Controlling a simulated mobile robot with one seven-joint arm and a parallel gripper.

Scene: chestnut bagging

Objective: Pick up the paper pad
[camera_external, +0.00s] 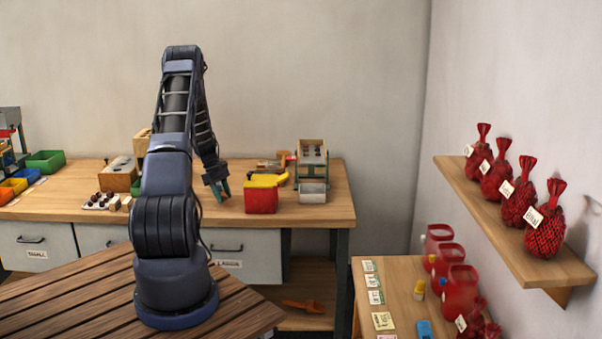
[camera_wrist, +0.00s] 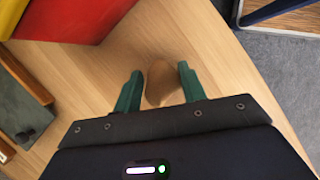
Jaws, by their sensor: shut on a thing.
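My gripper (camera_external: 218,192) hangs low over the workbench near its front edge, to the left of the red box. In the wrist view, the two green fingers of my gripper (camera_wrist: 159,70) stand on either side of a small brown, rounded piece, which I take to be the paper pad (camera_wrist: 162,84). The fingers are shut on it. Its lower end is hidden by the gripper body. I cannot tell whether it touches the bench top. In the external view I cannot make it out at the fingers.
The red box (camera_external: 261,198) with a yellow top stands just right of my gripper. A wooden stand (camera_external: 312,172) is farther right. A wooden crate (camera_external: 118,175) and a white tray (camera_external: 97,203) lie left. The bench edge (camera_wrist: 243,52) is close in the wrist view.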

